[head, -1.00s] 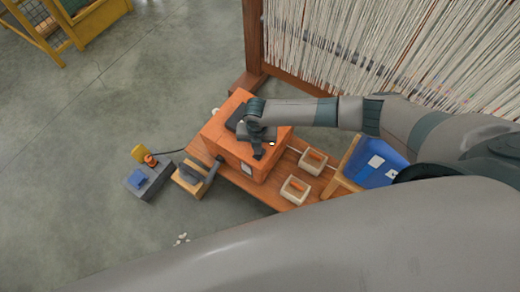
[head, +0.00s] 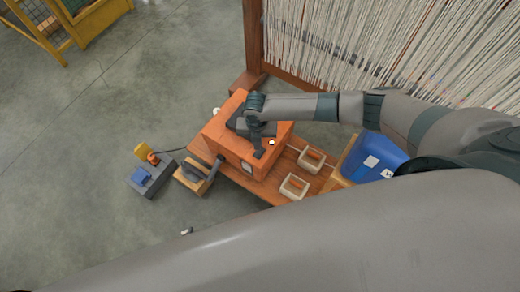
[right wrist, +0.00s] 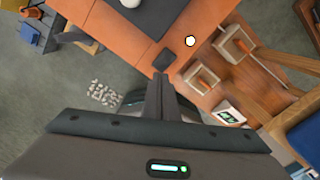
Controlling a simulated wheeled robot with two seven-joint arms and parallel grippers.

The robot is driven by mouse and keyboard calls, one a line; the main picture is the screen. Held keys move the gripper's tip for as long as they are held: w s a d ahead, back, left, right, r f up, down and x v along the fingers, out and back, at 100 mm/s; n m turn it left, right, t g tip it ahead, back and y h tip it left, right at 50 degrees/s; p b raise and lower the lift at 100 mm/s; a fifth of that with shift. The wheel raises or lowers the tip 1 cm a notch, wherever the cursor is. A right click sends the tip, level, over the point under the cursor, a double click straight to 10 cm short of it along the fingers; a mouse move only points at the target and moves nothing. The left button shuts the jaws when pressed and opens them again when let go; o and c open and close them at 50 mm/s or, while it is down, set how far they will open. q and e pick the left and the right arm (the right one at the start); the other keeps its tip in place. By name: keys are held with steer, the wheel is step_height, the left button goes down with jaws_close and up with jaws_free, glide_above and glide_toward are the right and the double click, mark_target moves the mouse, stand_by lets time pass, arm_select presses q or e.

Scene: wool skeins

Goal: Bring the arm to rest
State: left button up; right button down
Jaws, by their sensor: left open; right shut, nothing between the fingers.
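My right arm comes in from the right in the head view. Its gripper (head: 259,152) is shut and empty, over the top of the orange box (head: 222,134). In the right wrist view the shut fingers (right wrist: 163,64) show above the orange surface (right wrist: 115,36), with a dark panel (right wrist: 165,15) beyond them. I cannot tell whether the fingertips touch the box. A large grey link of mine fills the bottom of the head view. My left gripper is not visible in either view.
A wooden bench (head: 262,189) carries the box and two small trays (head: 294,187) (head: 310,159). A blue thing with white labels (head: 366,152) stands at right. A grey block (head: 150,181) is at left. A loom of pale threads (head: 390,45) stands behind.

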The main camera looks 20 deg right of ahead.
stand_by(0.4)
steer(key=s+a+f+m+t+y, duration=0.2)
steer(key=a+f+m+t+y, duration=0.2)
steer(key=a+f+m, duration=0.7)
steer(key=s+d+f+m+t+h, duration=0.1)
steer(key=s+d+f+m+t, duration=0.1)
steer(key=s+d+m, duration=0.4)
steer(key=s+d+f+m+t+h, duration=0.1)
steer(key=s+d+f+m, duration=0.4)
steer(key=s+m, duration=0.7)
steer(key=shift+s+d+f+t, duration=0.3)
steer(key=shift+d+t, duration=0.1)
steer(key=shift+d, duration=0.45)
steer(key=shift+w+a+r, duration=0.1)
